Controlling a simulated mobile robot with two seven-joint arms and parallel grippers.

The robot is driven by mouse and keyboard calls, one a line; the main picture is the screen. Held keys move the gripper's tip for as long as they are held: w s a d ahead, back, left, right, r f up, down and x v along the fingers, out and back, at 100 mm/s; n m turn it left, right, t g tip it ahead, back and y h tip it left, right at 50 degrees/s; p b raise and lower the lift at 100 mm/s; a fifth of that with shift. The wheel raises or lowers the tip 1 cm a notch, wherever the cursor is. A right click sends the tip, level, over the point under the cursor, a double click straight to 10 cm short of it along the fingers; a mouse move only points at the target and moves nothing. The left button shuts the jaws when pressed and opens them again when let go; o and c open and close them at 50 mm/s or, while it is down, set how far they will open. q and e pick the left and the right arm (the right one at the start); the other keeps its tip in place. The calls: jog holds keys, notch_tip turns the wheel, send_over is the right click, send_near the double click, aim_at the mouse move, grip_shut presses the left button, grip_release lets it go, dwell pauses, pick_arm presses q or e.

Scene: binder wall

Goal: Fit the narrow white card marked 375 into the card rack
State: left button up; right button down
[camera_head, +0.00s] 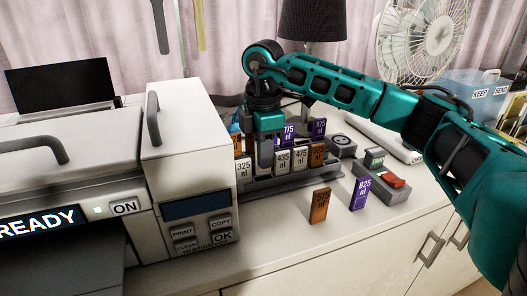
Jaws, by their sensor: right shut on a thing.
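My right gripper (266,158) points down over the card rack (290,179), between the white card marked 325 (243,170) and the white card marked 435 (283,161). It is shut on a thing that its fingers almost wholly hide. I cannot read a 375 marking anywhere. I cannot tell whether the held thing is seated in a slot or above it. A white card marked 475 (301,158) and an orange card (317,154) stand farther right in the front row. Purple cards, one marked 875 (319,128), stand behind. My left gripper is not in view.
An orange card (320,205) and a purple card marked 825 (360,194) stand on the counter in front of the rack. A grey device with a red part (392,181) is to the right. A large white printer (185,120) closes off the left.

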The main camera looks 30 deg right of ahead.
aim_at(264, 173)
jog(key=shift+f+b, duration=1.05)
jog(key=shift+f, duration=0.8)
jog(key=c, duration=1.1)
grip_release()
jog(key=shift+f, duration=0.1)
jog(key=shift+o, duration=0.2)
notch_tip(264, 173, up, 12)
jog(key=shift+f+p, duration=0.1)
jog(key=shift+p, duration=0.45)
jog(key=shift+r, duration=0.55)
